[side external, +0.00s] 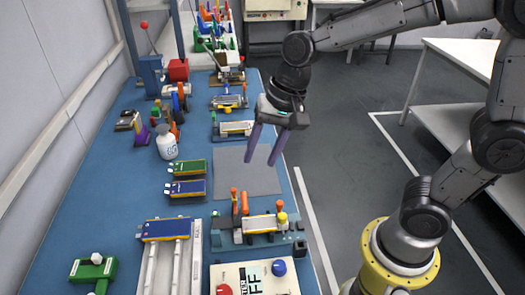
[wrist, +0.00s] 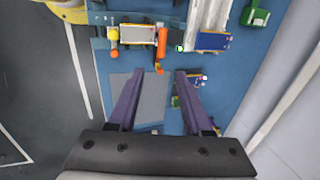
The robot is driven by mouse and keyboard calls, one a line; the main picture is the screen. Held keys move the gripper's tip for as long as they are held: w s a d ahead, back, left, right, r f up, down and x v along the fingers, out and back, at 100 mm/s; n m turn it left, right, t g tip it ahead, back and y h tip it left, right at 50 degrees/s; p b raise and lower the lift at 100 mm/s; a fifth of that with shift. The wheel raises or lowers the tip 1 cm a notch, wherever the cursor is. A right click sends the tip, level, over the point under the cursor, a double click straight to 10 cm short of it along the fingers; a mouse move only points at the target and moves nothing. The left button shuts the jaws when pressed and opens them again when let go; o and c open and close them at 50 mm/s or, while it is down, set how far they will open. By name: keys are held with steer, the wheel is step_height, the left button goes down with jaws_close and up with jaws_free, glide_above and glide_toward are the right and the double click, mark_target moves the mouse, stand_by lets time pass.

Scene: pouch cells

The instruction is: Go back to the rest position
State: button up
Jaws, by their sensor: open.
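My gripper (side external: 264,147) is open and empty, with its two purple fingers apart, above the grey mat (side external: 236,178) on the blue bench. In the wrist view, my gripper (wrist: 158,86) frames the grey mat (wrist: 152,98) between its fingers, with nothing held. A green pouch cell (side external: 188,167) and a blue pouch cell (side external: 187,189) lie left of the mat. In the wrist view the cells are partly hidden behind one finger. Another blue pouch cell (side external: 166,229) lies at the end of the pale rails.
A fixture with orange and yellow knobs (side external: 259,224) stands in front of the mat. A white bottle (side external: 167,146) and several tools stand at the left. More fixtures (side external: 236,128) line the bench behind the mat. A control panel (side external: 254,279) sits at the near edge.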

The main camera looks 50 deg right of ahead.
steer(key=shift+d+r, duration=0.1)
steer(key=s+d+r+n+t, duration=0.1)
steer(key=s+d+r+t, duration=0.2)
steer(key=s+d+r, duration=0.25)
steer(key=s+d+f+n+h, duration=0.2)
steer(key=s+d+n, duration=0.1)
steer(key=s+n, duration=0.5)
steer(key=shift+s+d, duration=0.25)
steer(key=shift+s, duration=0.45)
steer(key=shift+r, duration=0.1)
stand_by(0.8)
